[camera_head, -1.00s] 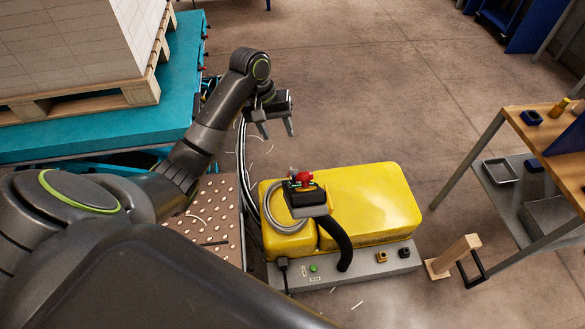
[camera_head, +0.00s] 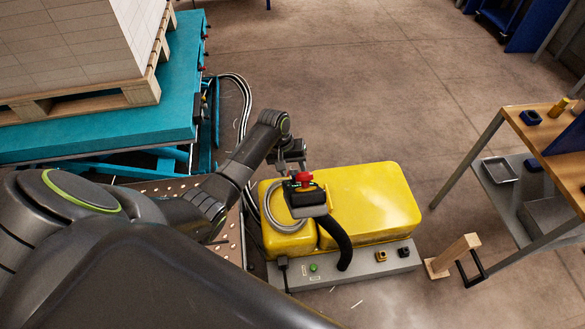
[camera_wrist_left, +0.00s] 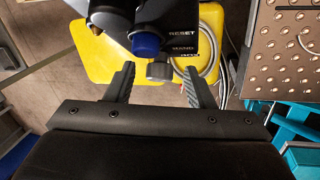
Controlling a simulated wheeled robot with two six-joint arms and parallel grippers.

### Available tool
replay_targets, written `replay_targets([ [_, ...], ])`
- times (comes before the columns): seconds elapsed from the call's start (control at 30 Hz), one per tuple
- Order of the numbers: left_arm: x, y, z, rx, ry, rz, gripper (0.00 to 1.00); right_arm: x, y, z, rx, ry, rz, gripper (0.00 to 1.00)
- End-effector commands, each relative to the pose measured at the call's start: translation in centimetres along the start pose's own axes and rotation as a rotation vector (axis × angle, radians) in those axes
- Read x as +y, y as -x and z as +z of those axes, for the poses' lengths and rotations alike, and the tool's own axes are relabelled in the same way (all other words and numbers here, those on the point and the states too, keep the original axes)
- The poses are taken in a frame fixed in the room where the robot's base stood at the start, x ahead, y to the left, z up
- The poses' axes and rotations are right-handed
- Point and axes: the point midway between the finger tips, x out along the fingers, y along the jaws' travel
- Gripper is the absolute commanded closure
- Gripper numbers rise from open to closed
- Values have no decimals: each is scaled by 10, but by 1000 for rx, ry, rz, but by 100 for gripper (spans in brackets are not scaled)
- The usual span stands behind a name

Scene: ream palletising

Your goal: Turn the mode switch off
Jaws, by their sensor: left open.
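The mode switch appears as a small grey knob (camera_wrist_left: 159,71) in the left wrist view, beside a blue button (camera_wrist_left: 146,43) on a black control box. My left gripper (camera_head: 291,160) is open and empty at the back of the control box (camera_head: 308,197), which carries a red button (camera_head: 304,178). In the wrist view its two fingers (camera_wrist_left: 158,68) stand either side of the knob, with visible gaps. The knob's setting is unclear. My right gripper is not in view.
The box is on a black curved arm (camera_head: 338,241) by a yellow machine (camera_head: 370,200) with a grey base (camera_head: 345,268). A teal lift table (camera_head: 120,130) with a loaded pallet stands left. A wooden-topped bench (camera_head: 545,130) stands right. Floor behind the machine is clear.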

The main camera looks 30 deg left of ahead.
Motion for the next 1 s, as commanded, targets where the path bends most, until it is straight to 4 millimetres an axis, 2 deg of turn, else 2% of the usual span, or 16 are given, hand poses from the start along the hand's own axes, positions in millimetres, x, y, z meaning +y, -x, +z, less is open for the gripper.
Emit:
replay_targets([
  [0.37,0,-5,0,0,-1,0,53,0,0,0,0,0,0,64],
  [0.7,0,-4,0,0,-1,0,96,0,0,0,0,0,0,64],
  [1.0,2,-2,1,-2,27,-31,96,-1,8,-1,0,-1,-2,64],
])
